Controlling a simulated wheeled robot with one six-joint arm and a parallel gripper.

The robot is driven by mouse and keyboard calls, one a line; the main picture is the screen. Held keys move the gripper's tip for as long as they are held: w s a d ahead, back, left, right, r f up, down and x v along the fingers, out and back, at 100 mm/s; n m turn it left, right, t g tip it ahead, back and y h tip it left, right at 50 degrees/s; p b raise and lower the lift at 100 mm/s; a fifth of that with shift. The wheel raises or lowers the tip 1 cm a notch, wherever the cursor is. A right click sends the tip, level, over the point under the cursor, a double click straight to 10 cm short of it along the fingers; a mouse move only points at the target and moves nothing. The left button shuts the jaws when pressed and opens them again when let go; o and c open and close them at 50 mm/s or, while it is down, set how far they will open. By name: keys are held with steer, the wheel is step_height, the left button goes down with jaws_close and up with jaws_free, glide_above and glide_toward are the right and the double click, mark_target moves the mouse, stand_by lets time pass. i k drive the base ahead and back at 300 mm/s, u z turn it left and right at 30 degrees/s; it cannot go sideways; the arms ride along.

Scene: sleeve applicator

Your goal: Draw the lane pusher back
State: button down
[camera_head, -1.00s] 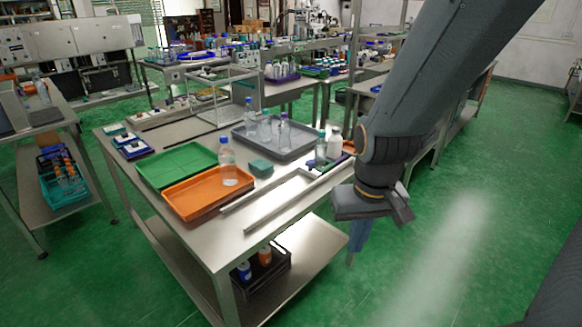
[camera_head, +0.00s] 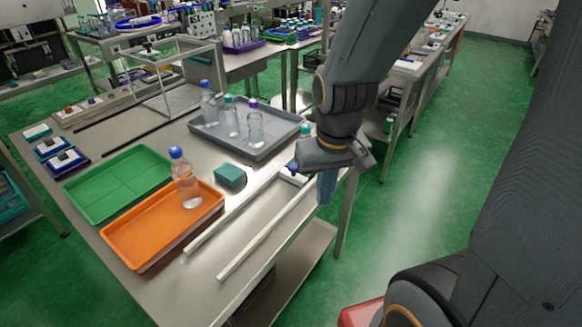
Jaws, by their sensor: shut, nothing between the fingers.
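The lane is two pale parallel rails (camera_head: 250,238) on the metal table, with bare table between them. At its far end a short pale crosspiece (camera_head: 292,177) with a small blue part (camera_head: 291,167) stands right beside my gripper. It may be the lane pusher, but it is too small and too covered to be sure. My gripper (camera_head: 325,190) points down at that end, just right of the rails, with its fingers shut and empty. I cannot tell whether it touches the crosspiece. My wrist hides what lies behind it, except a teal cap (camera_head: 305,130).
A teal block (camera_head: 230,175) sits left of the lane. An orange tray (camera_head: 130,240) holds a blue-capped bottle (camera_head: 184,180). A green tray (camera_head: 97,200) is beyond it. A grey tray (camera_head: 215,140) holds several bottles. The table's right edge runs close along the lane.

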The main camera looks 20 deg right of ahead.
mark_target(289, 173)
steer(key=k, duration=0.5)
steer(key=z, duration=1.5)
steer(key=i, duration=0.85)
steer(key=u, duration=1.7)
steer(key=i, duration=0.5)
